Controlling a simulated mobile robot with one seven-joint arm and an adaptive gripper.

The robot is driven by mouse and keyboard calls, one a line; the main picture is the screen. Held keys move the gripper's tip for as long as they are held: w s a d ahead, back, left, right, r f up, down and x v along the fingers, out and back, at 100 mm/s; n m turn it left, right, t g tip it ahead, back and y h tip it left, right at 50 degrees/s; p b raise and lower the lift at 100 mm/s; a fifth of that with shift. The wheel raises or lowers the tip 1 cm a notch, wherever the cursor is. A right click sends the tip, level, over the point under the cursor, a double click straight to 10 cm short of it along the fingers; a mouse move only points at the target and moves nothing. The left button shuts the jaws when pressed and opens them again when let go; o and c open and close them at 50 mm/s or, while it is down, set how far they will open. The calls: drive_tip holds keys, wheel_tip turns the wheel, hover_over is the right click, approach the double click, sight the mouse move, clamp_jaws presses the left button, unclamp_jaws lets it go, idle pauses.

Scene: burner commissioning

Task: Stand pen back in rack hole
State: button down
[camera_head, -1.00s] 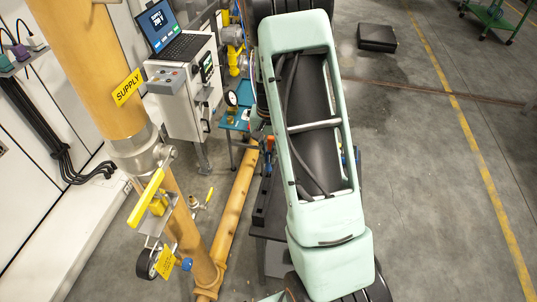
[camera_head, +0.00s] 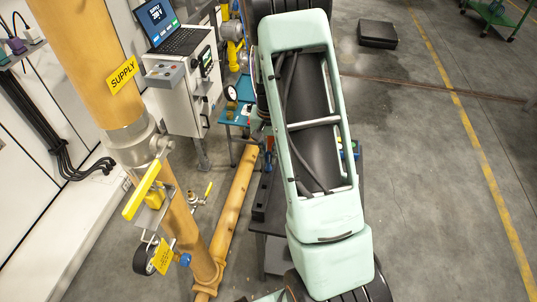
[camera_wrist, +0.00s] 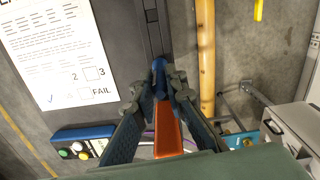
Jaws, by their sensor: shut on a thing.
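My gripper (camera_wrist: 158,92) shows in the wrist view, with its two dark fingers closed around a blue upright piece, which I take to be the pen (camera_wrist: 159,68). An orange tapered piece (camera_wrist: 167,135) lies between the fingers below the blue; I cannot tell whether it belongs to the pen. A dark slotted strip (camera_wrist: 152,18) lies just beyond the fingertips and may be the rack; no hole is clearly visible. In the head view my pale green arm hides most of the bench, and the gripper and pen cannot be made out clearly.
A printed checklist (camera_wrist: 60,45) lies on the dark bench at left. A blue button box (camera_wrist: 82,145) is at lower left. A yellow pipe (camera_wrist: 205,50) runs close at right. In the head view a supply pipe (camera_head: 95,70) and a control cabinet with laptop (camera_head: 180,90) stand at left.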

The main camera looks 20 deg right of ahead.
drive_tip(key=c, duration=1.9)
unclamp_jaws()
drive_tip(key=shift+f, duration=0.1)
